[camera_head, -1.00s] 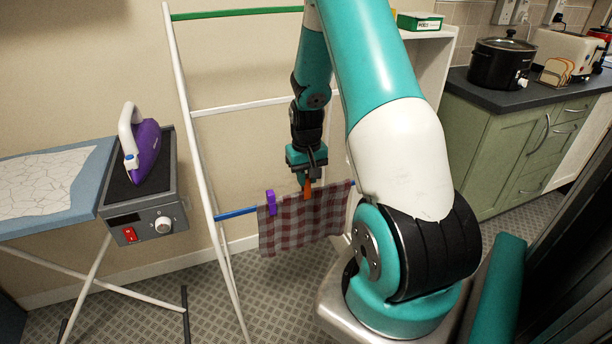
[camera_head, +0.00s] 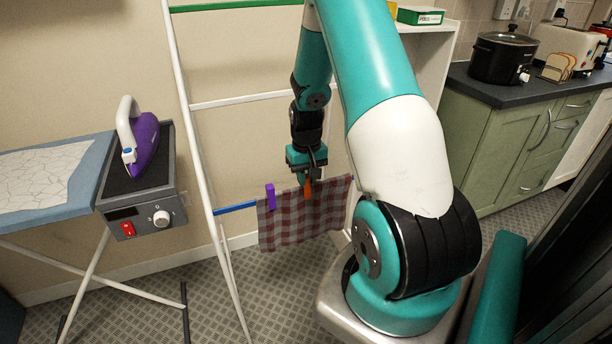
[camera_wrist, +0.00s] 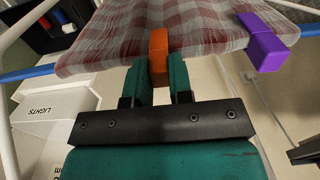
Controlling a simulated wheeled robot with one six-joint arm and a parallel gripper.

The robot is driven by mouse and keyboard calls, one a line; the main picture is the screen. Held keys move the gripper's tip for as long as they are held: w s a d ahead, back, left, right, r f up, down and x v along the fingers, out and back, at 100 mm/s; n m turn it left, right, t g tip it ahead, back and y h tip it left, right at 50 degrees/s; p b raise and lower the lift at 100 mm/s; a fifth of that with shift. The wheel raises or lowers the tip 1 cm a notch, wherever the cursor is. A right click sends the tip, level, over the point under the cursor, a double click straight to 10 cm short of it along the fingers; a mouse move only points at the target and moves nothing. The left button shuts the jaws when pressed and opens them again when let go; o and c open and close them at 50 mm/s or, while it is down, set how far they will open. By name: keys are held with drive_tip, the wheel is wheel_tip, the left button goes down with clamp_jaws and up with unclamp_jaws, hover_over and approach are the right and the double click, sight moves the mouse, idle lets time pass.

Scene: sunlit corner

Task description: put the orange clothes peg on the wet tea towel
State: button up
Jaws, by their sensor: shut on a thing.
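The tea towel (camera_head: 287,222), checked in dark red and pale grey, hangs over the blue rail (camera_head: 236,208) of a white airer. The orange clothes peg (camera_head: 308,187) is at the towel's top edge, and my gripper (camera_head: 307,178) is shut on it from above. In the wrist view the peg (camera_wrist: 158,55) overlaps the towel's folded edge (camera_wrist: 110,57) between my fingertips (camera_wrist: 160,76). I cannot tell whether its jaws grip the cloth. A purple peg (camera_head: 270,196) sits on the towel's left end; it also shows in the wrist view (camera_wrist: 266,44).
A purple iron (camera_head: 144,142) stands on a grey unit beside the ironing board (camera_head: 45,185) at left. A black slow cooker (camera_head: 503,57) and a toaster (camera_head: 570,48) stand on the counter at right. The airer's white bars (camera_head: 196,150) rise close around my arm.

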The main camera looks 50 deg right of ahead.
drive_tip(key=o, duration=0.8)
wheel_tip(320, 180, up, 7)
drive_tip(key=p, duration=0.6)
drive_tip(key=shift+r, duration=0.1)
